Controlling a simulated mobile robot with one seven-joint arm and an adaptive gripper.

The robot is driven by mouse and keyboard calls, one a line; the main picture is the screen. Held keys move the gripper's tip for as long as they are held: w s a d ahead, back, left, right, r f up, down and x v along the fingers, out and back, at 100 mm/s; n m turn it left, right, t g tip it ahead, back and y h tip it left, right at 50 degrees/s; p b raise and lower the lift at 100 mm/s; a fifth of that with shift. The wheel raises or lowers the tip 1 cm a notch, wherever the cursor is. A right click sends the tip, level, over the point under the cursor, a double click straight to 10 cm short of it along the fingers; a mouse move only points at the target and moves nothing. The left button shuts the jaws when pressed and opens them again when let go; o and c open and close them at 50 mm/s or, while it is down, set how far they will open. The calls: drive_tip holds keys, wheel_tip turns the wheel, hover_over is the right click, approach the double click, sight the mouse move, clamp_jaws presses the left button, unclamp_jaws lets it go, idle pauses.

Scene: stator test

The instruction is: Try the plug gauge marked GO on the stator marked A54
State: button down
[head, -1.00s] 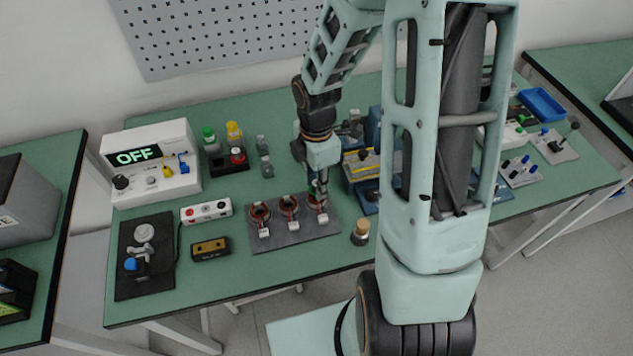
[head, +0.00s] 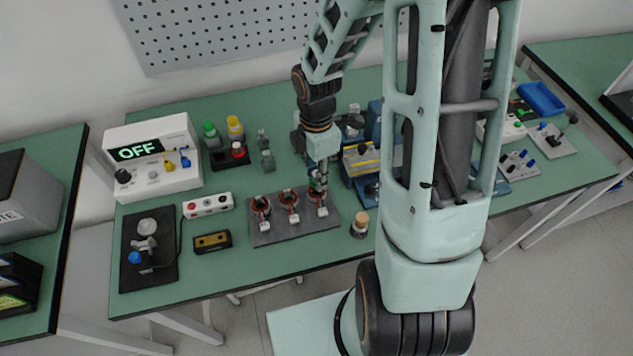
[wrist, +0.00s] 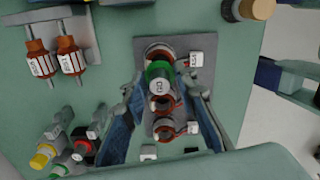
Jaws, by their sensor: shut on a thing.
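My gripper (wrist: 160,112) is shut on a green-capped plug gauge (wrist: 159,72), whose end label is blurred and seems to read GO. The stator marked A54 (wrist: 157,48) is a copper-wound ring with a white tag, at the top of the row in the wrist view. It is the right-hand stator (head: 317,197) in the head view. The gauge hangs over it and covers part of its ring. Whether the gauge's tip is in the bore is hidden. My gripper (head: 319,182) stands just above this stator in the head view.
Two more stators (head: 289,205) (head: 261,209) share the grey plate (head: 285,233). A cork-topped jar (head: 360,224) stands close to its right. A black rack (head: 230,161) with coloured caps and an instrument reading OFF (head: 150,158) stand to the left.

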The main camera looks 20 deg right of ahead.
drive_tip(key=shift+r, duration=0.1)
wheel_tip(320, 180, up, 5)
drive_tip(key=p, duration=0.4)
drive_tip(key=shift+p, duration=0.4)
